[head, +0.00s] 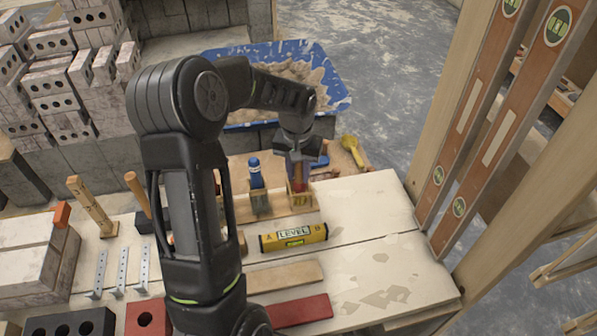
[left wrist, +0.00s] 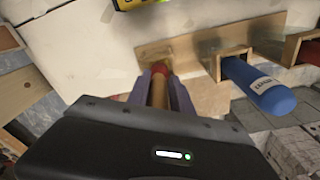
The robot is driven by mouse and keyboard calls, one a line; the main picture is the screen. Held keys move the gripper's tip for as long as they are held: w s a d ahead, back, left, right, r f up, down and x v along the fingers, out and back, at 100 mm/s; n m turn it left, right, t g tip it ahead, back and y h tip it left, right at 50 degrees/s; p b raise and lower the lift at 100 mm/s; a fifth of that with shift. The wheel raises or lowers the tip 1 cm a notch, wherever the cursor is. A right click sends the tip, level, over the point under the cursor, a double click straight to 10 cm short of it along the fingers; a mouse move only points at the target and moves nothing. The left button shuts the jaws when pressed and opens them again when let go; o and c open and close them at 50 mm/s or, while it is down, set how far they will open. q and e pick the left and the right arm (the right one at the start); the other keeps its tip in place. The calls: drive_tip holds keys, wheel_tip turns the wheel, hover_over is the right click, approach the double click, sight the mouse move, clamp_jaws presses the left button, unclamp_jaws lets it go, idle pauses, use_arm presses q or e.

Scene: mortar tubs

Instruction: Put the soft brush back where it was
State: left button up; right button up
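A brush with a wooden handle and a red collar, seemingly the soft brush (left wrist: 183,102), stands in an end slot of the wooden rack (left wrist: 262,32). Its red part shows below my gripper in the head view (head: 298,186). My left gripper (head: 297,160) is above that slot, pointing down. In the left wrist view its two fingers (left wrist: 161,88) lie on either side of the handle and appear closed on it. The brush's lower end is hidden in the slot. My right gripper is not in view.
A blue-handled tool (head: 256,175) stands in the neighbouring slot. A yellow level (head: 293,237) lies on the bench before the rack. A yellow-handled tool (head: 352,150) is at the bench's back edge, with a blue mortar tub (head: 335,85) behind. The bench's right part is clear.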

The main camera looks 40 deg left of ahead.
use_arm(q)
drive_tip(key=o, duration=0.5)
drive_tip(key=shift+r, duration=0.1)
drive_tip(key=shift+s+d+r, duration=0.1)
drive_tip(key=shift+s+r, duration=0.05)
drive_tip(key=shift+r, duration=1.75)
drive_tip(key=shift+s+d+r, duration=0.1)
drive_tip(key=shift+r, duration=1.8)
